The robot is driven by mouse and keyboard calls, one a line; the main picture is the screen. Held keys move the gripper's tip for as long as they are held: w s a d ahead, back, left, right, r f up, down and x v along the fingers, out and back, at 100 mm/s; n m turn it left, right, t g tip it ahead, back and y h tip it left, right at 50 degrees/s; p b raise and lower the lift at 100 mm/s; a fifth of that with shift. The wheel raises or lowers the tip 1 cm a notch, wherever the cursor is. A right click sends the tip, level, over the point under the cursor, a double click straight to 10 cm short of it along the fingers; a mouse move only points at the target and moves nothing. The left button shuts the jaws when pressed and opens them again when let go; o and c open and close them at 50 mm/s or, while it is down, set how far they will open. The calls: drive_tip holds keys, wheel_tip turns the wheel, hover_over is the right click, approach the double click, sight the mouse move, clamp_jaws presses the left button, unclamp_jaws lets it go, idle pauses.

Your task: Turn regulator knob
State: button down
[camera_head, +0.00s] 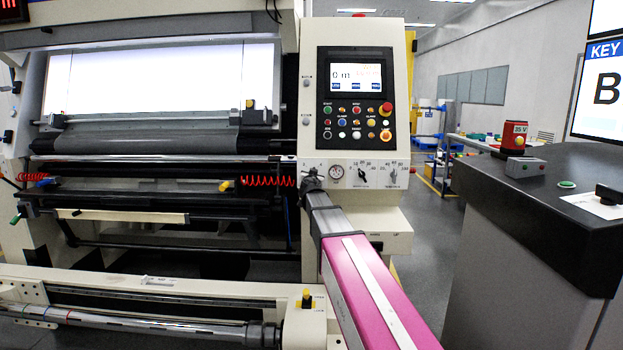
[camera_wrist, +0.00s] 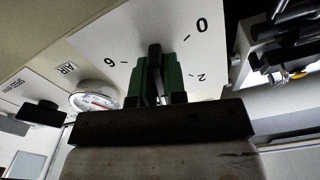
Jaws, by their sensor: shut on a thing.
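The regulator knob (camera_wrist: 154,52) is a dark knob on a white dial plate (camera_wrist: 120,48) marked 0, 2 and 6 in the wrist view. My gripper (camera_wrist: 157,78) has green fingers, one on each side of the knob, and is shut on it. Most of the knob is hidden between the fingers, and I cannot tell which mark it points to. A round gauge (camera_wrist: 95,97) beside the label AIR is left of the knob. In the head view my gripper (camera_head: 312,182) is at the left end of the machine's lower panel strip and hides the knob.
In the head view, the gauge (camera_head: 336,173) and two dials (camera_head: 363,172) (camera_head: 393,176) sit right of my gripper. A control panel (camera_head: 356,98) with a screen and several buttons is above. Rollers are at left, and a dark counter (camera_head: 540,205) stands at right.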

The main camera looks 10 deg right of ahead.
drive_tip(key=n, duration=0.7)
drive_tip(key=shift+d, duration=0.2)
drive_tip(key=n, duration=0.6)
drive_tip(key=shift+s+d+r+n, duration=0.1)
drive_tip(key=shift+r+n, duration=0.05)
drive_tip(key=shift+n, duration=0.25)
drive_tip(key=n, duration=0.6)
drive_tip(key=shift+r, duration=0.1)
drive_tip(key=n, duration=0.6)
drive_tip(key=shift+r+n, duration=0.15)
drive_tip(key=shift+n, duration=0.25)
drive_tip(key=c, duration=1.2)
unclamp_jaws()
